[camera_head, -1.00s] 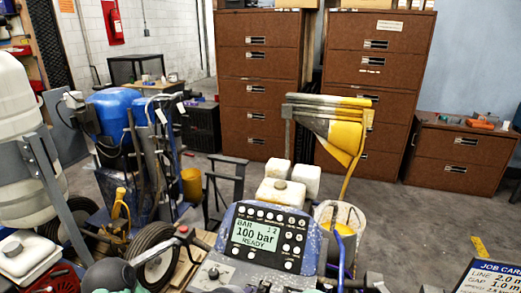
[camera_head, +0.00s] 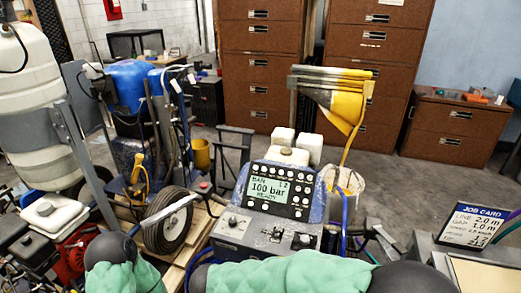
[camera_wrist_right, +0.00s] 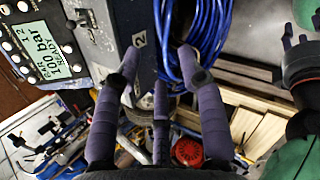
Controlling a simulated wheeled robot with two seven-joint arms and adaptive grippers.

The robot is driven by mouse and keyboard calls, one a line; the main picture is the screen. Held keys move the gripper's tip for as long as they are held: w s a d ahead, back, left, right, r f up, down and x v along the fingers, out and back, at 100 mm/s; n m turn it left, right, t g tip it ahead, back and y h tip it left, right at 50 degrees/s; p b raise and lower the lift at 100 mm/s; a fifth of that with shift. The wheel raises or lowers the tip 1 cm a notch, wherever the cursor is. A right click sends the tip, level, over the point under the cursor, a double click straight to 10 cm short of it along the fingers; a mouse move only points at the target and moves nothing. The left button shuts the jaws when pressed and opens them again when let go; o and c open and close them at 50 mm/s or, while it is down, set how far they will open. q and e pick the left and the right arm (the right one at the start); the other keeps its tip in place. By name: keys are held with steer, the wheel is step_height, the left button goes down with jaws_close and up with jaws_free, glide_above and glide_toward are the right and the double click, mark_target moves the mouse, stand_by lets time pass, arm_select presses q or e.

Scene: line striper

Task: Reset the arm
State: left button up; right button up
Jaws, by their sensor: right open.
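My right arm (camera_head: 290,275), in a green sleeve, crosses the bottom of the head view; its gripper is not visible there. In the right wrist view, my right gripper (camera_wrist_right: 160,70) has its purple-grey fingers spread open, with nothing between them. It is close to a coil of blue hose (camera_wrist_right: 205,45) and the grey-blue machine body (camera_wrist_right: 135,20); I cannot tell whether it touches them. My left arm (camera_head: 122,270) shows at the bottom left of the head view, but its gripper cannot be made out. The striper's control panel (camera_head: 275,190) reads "100 bar".
A wheel (camera_head: 173,222) and a white tank (camera_head: 30,100) stand left of the panel. A white bucket (camera_head: 342,185) with yellow-smeared stencils stands behind. A job card (camera_head: 472,225) stands at right. Brown cabinets (camera_head: 262,60) line the back. Open floor (camera_head: 415,190) lies behind right.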

steer(key=s+d+f+m+g+y+p, duration=0.2)
steer(key=s+d+f+m, duration=0.2)
steer(key=f+m, duration=0.3)
steer(key=s+d+f+m+g+y+p, duration=0.1)
steer(key=s+d+f+m+y+p, duration=0.1)
steer(key=f+m, duration=0.5)
steer(key=s+d+f+m+g+y+p, duration=0.2)
steer(key=s+d+f+m, duration=0.5)
steer(key=f, duration=0.4)
steer(key=shift+s+f+m+g+y, duration=0.3)
steer(key=shift+s+m+y, duration=0.2)
steer(key=shift+m+y, duration=0.15)
